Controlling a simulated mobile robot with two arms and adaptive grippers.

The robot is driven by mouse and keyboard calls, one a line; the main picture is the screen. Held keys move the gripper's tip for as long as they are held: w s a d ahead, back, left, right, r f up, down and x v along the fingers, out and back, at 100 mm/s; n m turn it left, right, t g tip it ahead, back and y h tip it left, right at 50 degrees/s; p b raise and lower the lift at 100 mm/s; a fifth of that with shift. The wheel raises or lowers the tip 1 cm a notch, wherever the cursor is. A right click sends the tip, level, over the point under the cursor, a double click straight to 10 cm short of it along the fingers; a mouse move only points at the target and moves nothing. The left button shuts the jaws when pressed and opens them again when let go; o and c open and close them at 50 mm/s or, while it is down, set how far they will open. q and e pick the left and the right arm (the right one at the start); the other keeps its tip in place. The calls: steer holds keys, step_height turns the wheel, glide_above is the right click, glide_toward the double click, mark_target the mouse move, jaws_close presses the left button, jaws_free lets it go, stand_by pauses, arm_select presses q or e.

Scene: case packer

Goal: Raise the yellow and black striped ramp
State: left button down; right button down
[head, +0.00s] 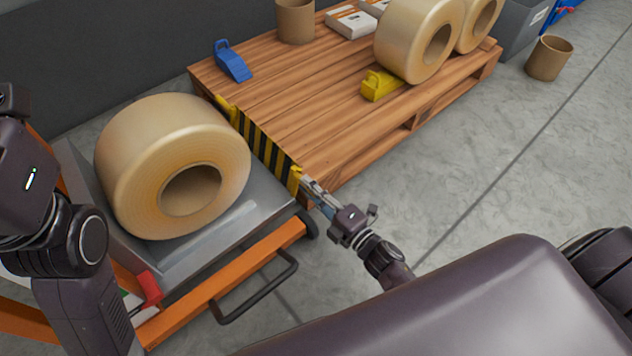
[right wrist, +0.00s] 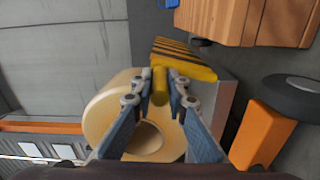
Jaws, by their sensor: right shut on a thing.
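The yellow and black striped ramp (head: 264,146) lies along the edge of the grey cart platform, between it and the wooden pallet. I cannot tell its exact tilt. My right gripper (head: 304,184) is at the ramp's near end. In the right wrist view the ramp (right wrist: 184,58) shows just beyond the fingers. There my right gripper (right wrist: 160,82) is shut on a yellow piece at the ramp's end, which sits between the fingertips. My left arm shows at the left of the head view, but its gripper fingers do not show.
A large tan roll (head: 125,150) stands on the cart platform (head: 235,225), which has an orange frame (head: 225,275). The pallet (head: 310,110) holds more rolls (head: 400,45), a blue wedge (head: 233,63) and a yellow wedge (head: 381,85).

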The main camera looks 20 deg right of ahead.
steer(key=shift+s+a+n, duration=0.2)
steer(key=shift+a+n, duration=0.2)
steer(key=shift+a, duration=0.05)
steer(key=shift+s+a, duration=0.15)
steer(key=shift+a, duration=0.35)
steer(key=c, duration=1.9)
jaws_free()
